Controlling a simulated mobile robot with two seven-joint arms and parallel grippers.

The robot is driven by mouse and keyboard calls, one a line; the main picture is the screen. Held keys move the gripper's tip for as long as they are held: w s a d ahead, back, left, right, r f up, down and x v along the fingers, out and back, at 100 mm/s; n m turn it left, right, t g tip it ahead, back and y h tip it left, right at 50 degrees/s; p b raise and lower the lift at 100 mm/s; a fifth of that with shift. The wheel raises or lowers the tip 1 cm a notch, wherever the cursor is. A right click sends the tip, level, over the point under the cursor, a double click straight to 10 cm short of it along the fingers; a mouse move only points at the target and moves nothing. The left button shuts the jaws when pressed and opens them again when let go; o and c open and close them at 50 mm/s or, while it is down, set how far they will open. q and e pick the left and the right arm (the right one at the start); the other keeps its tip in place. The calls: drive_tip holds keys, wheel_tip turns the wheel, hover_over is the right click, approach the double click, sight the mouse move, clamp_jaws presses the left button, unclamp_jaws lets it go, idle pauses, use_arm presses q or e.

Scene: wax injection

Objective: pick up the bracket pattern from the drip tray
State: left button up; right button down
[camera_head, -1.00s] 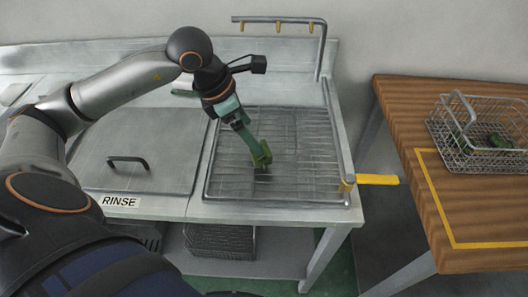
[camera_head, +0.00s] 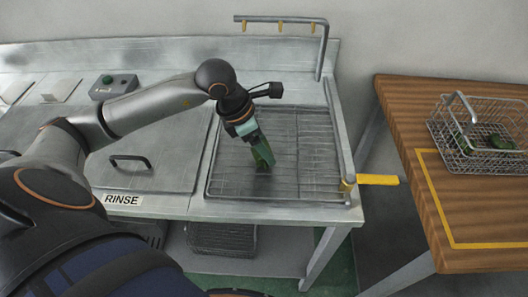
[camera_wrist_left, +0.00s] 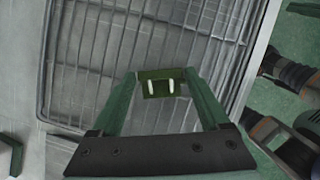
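The drip tray (camera_head: 222,189) is a wire-grid area at the right end of the metal bench. My left gripper (camera_head: 265,164) points down over its middle. In the left wrist view, the green bracket pattern (camera_wrist_left: 161,88), with two pale slots, sits between the tips of the green fingers (camera_wrist_left: 162,82). Its sides look level with both fingers, but I cannot tell whether they press on it. In the head view the fingers mostly hide the pattern. My right gripper is not in view.
A lid marked RINSE (camera_head: 165,180) lies left of the tray. A bent pipe with brass nozzles (camera_head: 320,50) stands behind it, and a yellow handle (camera_head: 377,180) sticks out at its right. A wire basket (camera_head: 470,150) with green pieces stands on the wooden table (camera_head: 450,215).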

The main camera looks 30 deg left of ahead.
use_arm(q)
drive_tip(key=c, duration=1)
